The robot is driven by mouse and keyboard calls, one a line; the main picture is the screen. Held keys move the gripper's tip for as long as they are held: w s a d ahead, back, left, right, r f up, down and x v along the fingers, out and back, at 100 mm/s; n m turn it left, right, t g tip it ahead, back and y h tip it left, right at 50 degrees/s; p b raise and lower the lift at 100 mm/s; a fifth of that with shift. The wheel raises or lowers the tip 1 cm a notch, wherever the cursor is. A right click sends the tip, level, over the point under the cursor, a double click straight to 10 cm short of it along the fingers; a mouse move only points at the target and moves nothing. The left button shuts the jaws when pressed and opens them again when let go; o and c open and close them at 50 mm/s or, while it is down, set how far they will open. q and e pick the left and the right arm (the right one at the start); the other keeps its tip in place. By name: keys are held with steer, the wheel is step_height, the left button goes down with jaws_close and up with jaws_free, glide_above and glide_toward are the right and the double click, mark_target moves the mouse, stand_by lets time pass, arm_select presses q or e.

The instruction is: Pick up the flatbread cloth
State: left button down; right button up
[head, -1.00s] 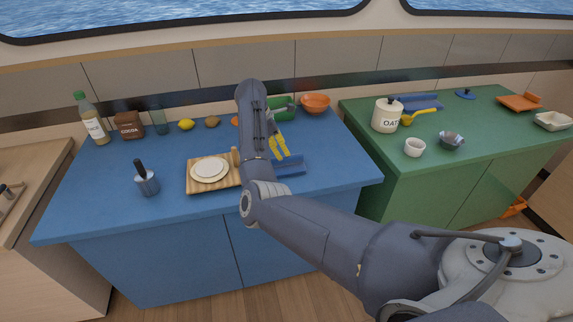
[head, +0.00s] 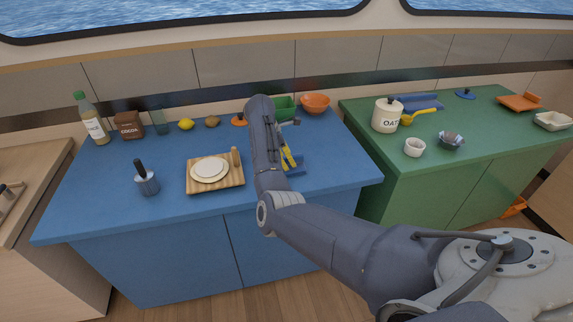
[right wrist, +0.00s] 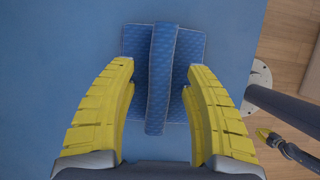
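The flatbread cloth (right wrist: 188,78) is a blue quilted square with a raised strip along its middle. It lies on the blue counter. In the head view, part of it (head: 297,168) shows beside my right gripper (head: 290,158), and the arm hides the rest. In the right wrist view, my right gripper (right wrist: 160,72) is open above the cloth, with the near part of the strip between its yellow fingers. The fingers appear not to grip it. Part of my left gripper (right wrist: 266,134) seems to show at the right wrist view's right edge; its opening is unclear.
A wooden board (head: 229,182) with pale flatbreads (head: 209,169) lies left of my right arm. A green container (head: 285,106) and an orange bowl (head: 315,102) stand behind. The blue counter's front right is clear.

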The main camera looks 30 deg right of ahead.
jaws_close()
steer(key=shift+r, duration=0.1)
stand_by(0.3)
